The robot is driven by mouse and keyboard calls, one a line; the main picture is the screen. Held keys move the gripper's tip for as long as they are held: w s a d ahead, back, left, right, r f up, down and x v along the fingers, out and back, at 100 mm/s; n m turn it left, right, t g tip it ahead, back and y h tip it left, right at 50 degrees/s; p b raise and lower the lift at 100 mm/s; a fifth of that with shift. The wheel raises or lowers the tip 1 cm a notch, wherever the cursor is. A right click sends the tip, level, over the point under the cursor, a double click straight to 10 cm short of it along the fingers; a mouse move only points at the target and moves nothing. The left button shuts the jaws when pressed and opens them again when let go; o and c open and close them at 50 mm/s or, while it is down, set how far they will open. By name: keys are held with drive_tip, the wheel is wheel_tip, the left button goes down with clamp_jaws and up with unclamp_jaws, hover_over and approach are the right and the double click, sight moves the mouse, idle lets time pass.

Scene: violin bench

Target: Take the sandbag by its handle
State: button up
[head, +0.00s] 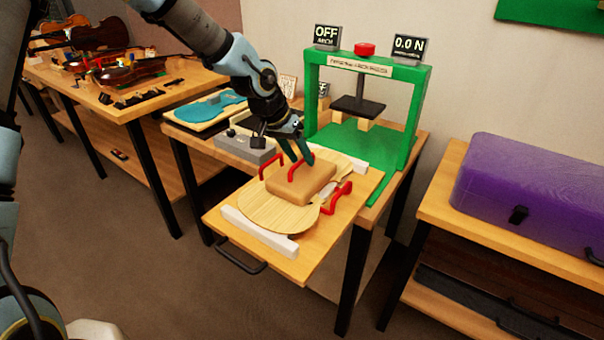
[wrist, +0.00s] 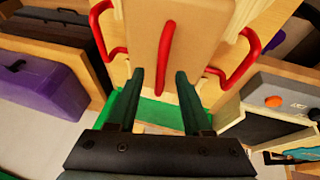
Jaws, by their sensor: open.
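The sandbag (head: 300,184) is a tan, block-shaped bag lying on a pale violin plate (head: 262,212). Its red handle (head: 293,172) stands up from the top. My gripper (head: 297,160) is open just above the sandbag, its dark green fingers on either side of the handle. In the wrist view my gripper (wrist: 162,72) is open with the red handle (wrist: 167,50) showing between and beyond the fingertips, apparently untouched. The sandbag (wrist: 188,40) fills the top middle there. How deep the handle sits between the fingers is hard to tell.
Two more red handles stand beside the sandbag, left (head: 271,163) and right (head: 337,198). White bars (head: 258,232) flank the plate on the wooden board. A green press frame (head: 416,110) stands close behind on the right. A grey box (head: 246,147) is at the left.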

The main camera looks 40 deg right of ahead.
clamp_jaws()
idle(0.3)
drive_tip(key=shift+r, duration=0.15)
idle(1.0)
